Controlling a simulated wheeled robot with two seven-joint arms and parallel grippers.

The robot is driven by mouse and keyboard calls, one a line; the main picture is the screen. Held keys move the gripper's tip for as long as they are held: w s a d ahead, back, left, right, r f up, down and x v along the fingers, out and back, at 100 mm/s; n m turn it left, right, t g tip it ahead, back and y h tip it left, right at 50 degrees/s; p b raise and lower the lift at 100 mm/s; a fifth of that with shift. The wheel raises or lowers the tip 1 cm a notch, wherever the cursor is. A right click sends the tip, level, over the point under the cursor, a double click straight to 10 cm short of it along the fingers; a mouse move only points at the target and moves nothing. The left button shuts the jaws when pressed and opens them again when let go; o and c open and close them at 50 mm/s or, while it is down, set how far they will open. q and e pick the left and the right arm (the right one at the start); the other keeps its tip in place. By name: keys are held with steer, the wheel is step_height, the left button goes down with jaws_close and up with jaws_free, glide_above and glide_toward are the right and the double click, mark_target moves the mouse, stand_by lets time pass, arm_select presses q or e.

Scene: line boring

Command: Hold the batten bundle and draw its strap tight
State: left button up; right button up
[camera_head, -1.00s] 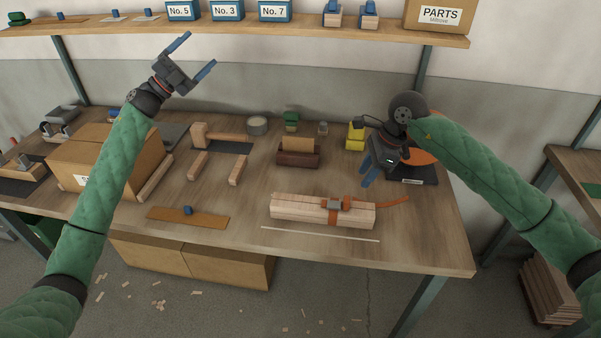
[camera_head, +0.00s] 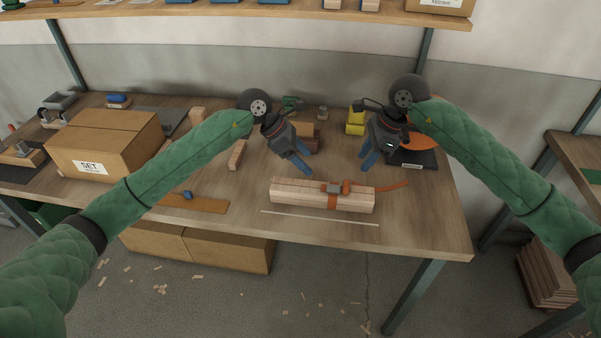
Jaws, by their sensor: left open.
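The batten bundle (camera_head: 295,193) lies flat near the front of the workbench, right of the middle. My right gripper (camera_head: 368,162) points down behind the bundle's right end, apart from the strap tail. Its fingers overlap in this view, so its opening is unclear.
A cardboard box (camera_head: 100,143) stands at the left of the workbench (camera_head: 240,222). A thin pale strip (camera_head: 318,217) lies in front of the bundle. A brown board with a blue piece (camera_head: 210,204) lies to the left. A yellow object (camera_head: 355,122) stands behind my right gripper.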

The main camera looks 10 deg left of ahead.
mark_target(308, 187)
arm_select(q)
steer(key=f+m+y, duration=0.1)
steer(key=s+f+y, duration=0.1)
steer(key=f, duration=0.1)
steer(key=f+m+y, duration=0.1)
steer(key=shift+s+a+f+m, duration=0.2)
steer(key=shift+s+m, duration=0.1)
steer(key=shift+s, duration=0.05)
steer(key=shift+x, duration=3.85)
steer(key=shift+a+f, duration=0.1)
steer(key=shift+a, duration=0.1)
steer(key=shift+c, duration=0.5)
steer(key=c, duration=1.1)
steer(key=o, duration=0.6)
steer(key=shift+c, duration=0.2)
steer(key=c, duration=0.5)
steer(key=shift+c, duration=0.2)
